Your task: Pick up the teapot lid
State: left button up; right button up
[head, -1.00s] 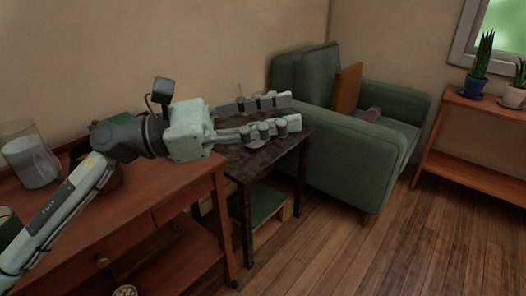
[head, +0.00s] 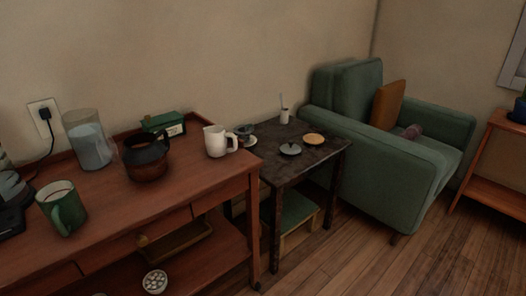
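A small grey round lid with a knob (head: 290,149), which looks like the teapot lid, lies on the dark side table (head: 312,165) in the head view. A dark brown pot with a black upper part (head: 147,160) stands on the wooden cabinet to the left; I cannot tell whether it is the teapot. Neither of my grippers shows in the head view now, so their positions relative to the lid cannot be seen.
The side table also holds a tan round disc (head: 314,139) and a small white cup (head: 285,116). A white pitcher (head: 216,142), green mug (head: 63,209) and glass jar (head: 89,145) stand on the cabinet (head: 200,185). A green armchair (head: 400,180) stands right of the side table.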

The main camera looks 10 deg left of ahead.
aim_at(290, 149)
jog(key=l+u, duration=0.15)
jog(key=u, duration=0.3)
jog(key=i+l+u, duration=0.1)
jog(key=l+u, duration=0.15)
jog(key=u, duration=0.15)
jog(key=l+u, duration=0.2)
jog(key=u, duration=0.25)
jog(key=l+u, duration=0.3)
jog(key=l, duration=0.2)
jog(key=k+l+u, duration=0.3)
jog(key=l, duration=0.2)
jog(key=k+l+u, duration=0.1)
jog(key=l, duration=0.65)
jog(key=k+l+u, duration=0.15)
jog(key=l, duration=0.2)
